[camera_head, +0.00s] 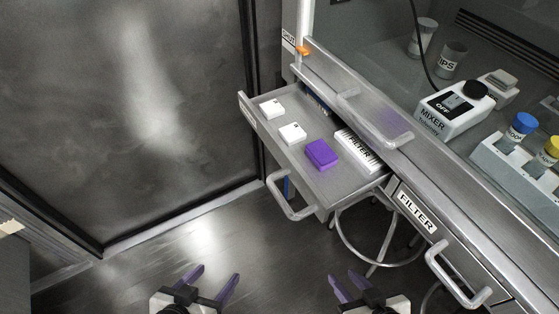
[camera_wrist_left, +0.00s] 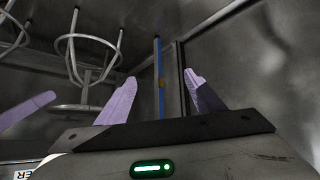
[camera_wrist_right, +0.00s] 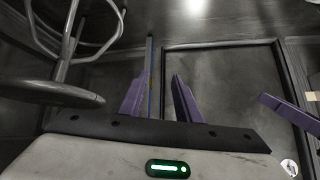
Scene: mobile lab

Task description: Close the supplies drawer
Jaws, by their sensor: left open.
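The open drawer (camera_head: 333,190) is pulled out from under the metal bench in the head view. Its bar handle (camera_head: 291,206) is on its front side, facing left and down. My right gripper (camera_head: 343,274) is open and empty, below and right of the handle, also apart.
A shut drawer labelled FILTER (camera_head: 416,211), with its own handle (camera_head: 455,279), is at the right. A round stool (camera_head: 372,250) stands under the bench. The bench carries a mixer (camera_head: 452,108) and a bottle rack (camera_head: 515,165). The floor left of the drawer is clear.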

